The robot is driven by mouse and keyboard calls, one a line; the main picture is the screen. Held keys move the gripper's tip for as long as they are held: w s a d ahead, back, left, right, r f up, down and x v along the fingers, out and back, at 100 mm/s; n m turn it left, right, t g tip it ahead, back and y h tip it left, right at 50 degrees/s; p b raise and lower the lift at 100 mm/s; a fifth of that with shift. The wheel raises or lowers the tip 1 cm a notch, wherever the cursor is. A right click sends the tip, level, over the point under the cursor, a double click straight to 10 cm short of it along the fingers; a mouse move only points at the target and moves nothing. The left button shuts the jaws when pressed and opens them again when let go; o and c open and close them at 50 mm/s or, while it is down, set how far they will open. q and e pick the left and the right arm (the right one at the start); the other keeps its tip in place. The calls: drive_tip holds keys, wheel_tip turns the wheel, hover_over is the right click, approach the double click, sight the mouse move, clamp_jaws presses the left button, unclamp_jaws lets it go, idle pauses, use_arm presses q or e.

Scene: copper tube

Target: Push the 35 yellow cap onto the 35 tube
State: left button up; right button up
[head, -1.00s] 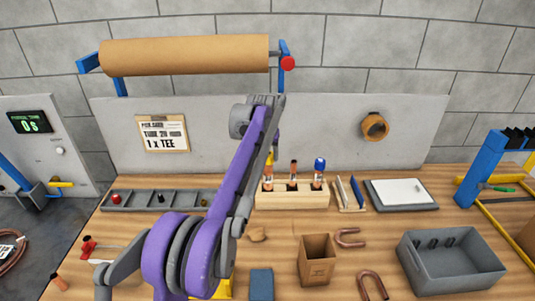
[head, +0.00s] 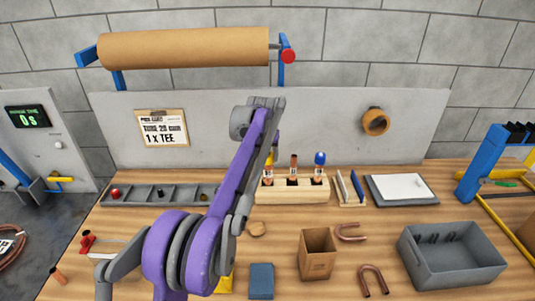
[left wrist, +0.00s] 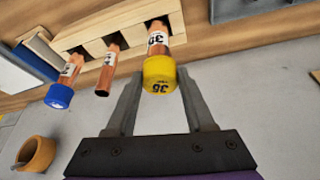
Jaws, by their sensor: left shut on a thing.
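The yellow cap (left wrist: 159,73), marked 35, sits at the end of the 35 tube (left wrist: 157,39), a copper tube with a white label, in the left wrist view. The cap covers the tube's end; how deep it sits I cannot tell. My left gripper (left wrist: 158,80) is shut on the cap, one finger on each side. In the head view the tube stands upright in the left hole of a wooden block (head: 291,196), and my arm partly hides the cap (head: 269,158). My right gripper is not in view.
In the block, a bare copper tube (head: 294,163) and a blue-capped tube (head: 320,160) stand to the right. A grey tray (head: 163,205) lies left, a cardboard box (head: 317,262) and grey bin (head: 452,276) to the front right. A grey panel (head: 330,110) rises behind.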

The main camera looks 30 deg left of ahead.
use_arm(q)
drive_tip(key=shift+f, duration=0.35)
drive_tip(key=o, duration=1.4)
drive_tip(key=shift+r, duration=0.1)
drive_tip(key=v, duration=1)
drive_tip(key=shift+s+d+r, duration=0.1)
drive_tip(key=shift+r, duration=0.25)
